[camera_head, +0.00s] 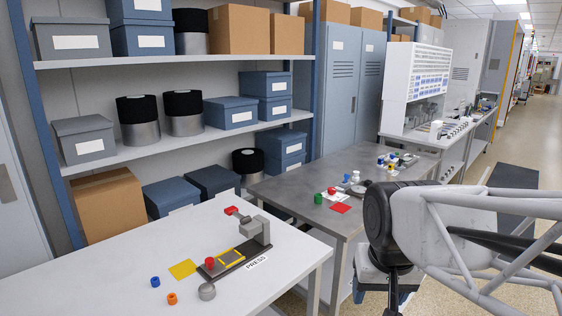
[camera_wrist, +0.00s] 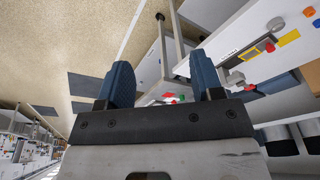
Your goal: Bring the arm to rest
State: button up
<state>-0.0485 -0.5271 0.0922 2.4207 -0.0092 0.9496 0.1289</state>
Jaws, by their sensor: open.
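My gripper (camera_wrist: 163,78) shows in the wrist view with its two blue fingers wide apart and nothing between them. It is clear of the tables, with floor and table edges seen past the fingers. In the head view a part of my arm (camera_head: 440,225) fills the right side, and the gripper cannot be made out there. The wrist view is steeply turned, so the room looks tilted.
A white table (camera_head: 90,270) holds a grey press (camera_head: 235,258), a yellow square (camera_head: 183,270) and small blue and orange pieces. A grey metal table (camera_head: 285,190) behind it holds several small coloured parts. Shelves with boxes stand behind at the left. An aisle is at the right.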

jog(key=s+d+f, duration=0.2)
jog(key=s, duration=0.4)
jog(key=shift+s+f+n, duration=0.2)
jog(key=shift+n, duration=0.1)
